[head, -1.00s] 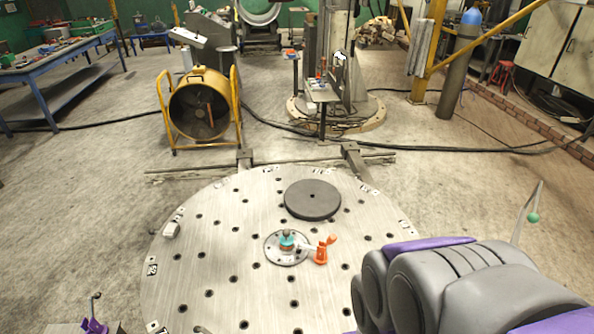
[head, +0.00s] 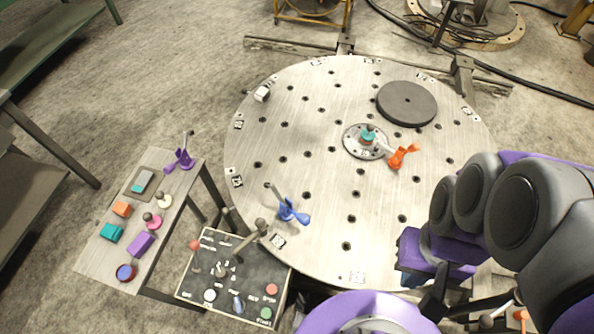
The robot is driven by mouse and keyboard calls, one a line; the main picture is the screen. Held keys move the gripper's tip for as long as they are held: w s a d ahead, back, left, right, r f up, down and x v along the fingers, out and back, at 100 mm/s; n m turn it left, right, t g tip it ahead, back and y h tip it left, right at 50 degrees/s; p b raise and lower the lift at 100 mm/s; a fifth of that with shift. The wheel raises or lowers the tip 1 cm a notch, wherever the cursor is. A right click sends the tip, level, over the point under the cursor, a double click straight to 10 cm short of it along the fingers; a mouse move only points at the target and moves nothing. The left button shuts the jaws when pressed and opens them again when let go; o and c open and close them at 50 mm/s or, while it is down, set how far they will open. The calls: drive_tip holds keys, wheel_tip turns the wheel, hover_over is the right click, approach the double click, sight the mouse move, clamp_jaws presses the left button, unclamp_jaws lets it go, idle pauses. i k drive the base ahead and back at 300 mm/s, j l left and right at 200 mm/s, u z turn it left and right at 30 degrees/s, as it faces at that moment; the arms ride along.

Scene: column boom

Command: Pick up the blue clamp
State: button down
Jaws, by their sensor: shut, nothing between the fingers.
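The blue clamp (head: 291,211) sits on the left front part of the round metal table in the head view, its grey handle sticking up and leaning left. It stands free, with nothing touching it from above. My gripper (head: 434,301) is at the lower right, partly covered by my own arm and body. It is shut and empty, well to the right of the blue clamp and below it in the picture.
The round table (head: 320,150) bears an orange clamp (head: 402,156), a teal-topped piece (head: 368,134) on a small flange, and a dark disc (head: 407,103). A side table (head: 95,254) holds a purple clamp (head: 182,158) and coloured blocks. A control panel (head: 256,272) stands in front.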

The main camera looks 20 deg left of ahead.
sight(284, 214)
drive_tip(key=k+j+u, duration=0.3)
drive_tip(key=j, duration=0.35)
drive_tip(key=k+j+u, duration=0.1)
drive_tip(key=j, duration=0.4)
drive_tip(key=k+j+u, duration=0.15)
drive_tip(key=j, duration=0.3)
drive_tip(key=i, duration=0.05)
